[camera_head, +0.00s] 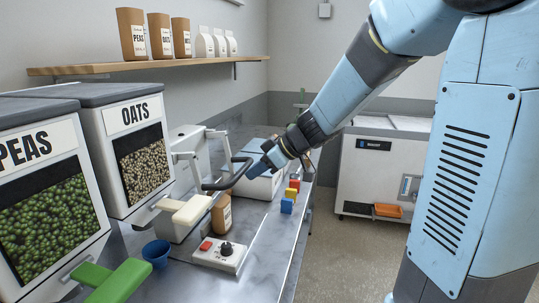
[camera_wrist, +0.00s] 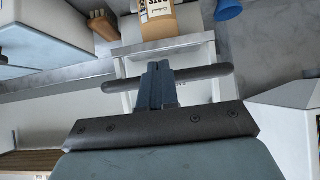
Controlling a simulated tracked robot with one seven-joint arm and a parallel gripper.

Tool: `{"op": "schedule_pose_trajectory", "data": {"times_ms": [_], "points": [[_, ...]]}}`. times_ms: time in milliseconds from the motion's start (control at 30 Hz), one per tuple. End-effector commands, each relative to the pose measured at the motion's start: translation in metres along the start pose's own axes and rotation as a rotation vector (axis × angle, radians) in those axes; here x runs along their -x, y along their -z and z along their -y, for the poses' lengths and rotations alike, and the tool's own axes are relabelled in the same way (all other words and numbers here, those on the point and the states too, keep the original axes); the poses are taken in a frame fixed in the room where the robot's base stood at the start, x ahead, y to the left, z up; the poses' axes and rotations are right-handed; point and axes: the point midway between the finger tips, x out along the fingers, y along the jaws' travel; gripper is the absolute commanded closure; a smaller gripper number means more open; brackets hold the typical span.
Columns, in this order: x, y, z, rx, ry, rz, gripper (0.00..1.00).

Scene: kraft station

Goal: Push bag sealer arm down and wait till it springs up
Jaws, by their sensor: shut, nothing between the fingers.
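The bag sealer is a white box-shaped machine (camera_head: 263,187) on the counter, partly hidden behind my gripper. Its arm ends in a dark bent handle (camera_head: 228,182), which looks raised above the counter. In the wrist view the handle is a dark bar (camera_wrist: 205,73) running crosswise by my fingertips. My gripper (camera_head: 258,167) is shut and empty, with its fingers (camera_wrist: 157,68) over the middle of the bar. I cannot tell whether they touch it. A brown paper oats bag (camera_head: 222,215) stands upright near the sealer's front; it also shows in the wrist view (camera_wrist: 158,22).
Peas (camera_head: 45,220) and oats (camera_head: 140,165) dispensers stand at left, with green and cream levers sticking out. A blue cup (camera_head: 156,253), a control box with a red button (camera_head: 220,255) and coloured blocks (camera_head: 289,198) are on the counter. A white freezer (camera_head: 380,175) stands beyond open floor.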

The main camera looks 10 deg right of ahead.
Motion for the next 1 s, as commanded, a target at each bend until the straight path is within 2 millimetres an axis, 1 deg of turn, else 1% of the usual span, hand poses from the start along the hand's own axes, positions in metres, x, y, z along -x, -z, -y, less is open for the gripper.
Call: {"op": "schedule_pose_trajectory", "data": {"times_ms": [33, 100, 200, 1000], "points": [[-0.006, -0.004, 0.001, -0.001, 0.003, 0.002, 1.00], [-0.013, -0.007, 0.001, 0.000, 0.004, 0.002, 1.00], [-0.017, -0.008, 0.001, 0.003, 0.004, 0.000, 1.00], [-0.017, -0.007, 0.002, 0.005, 0.005, 0.000, 1.00]]}}
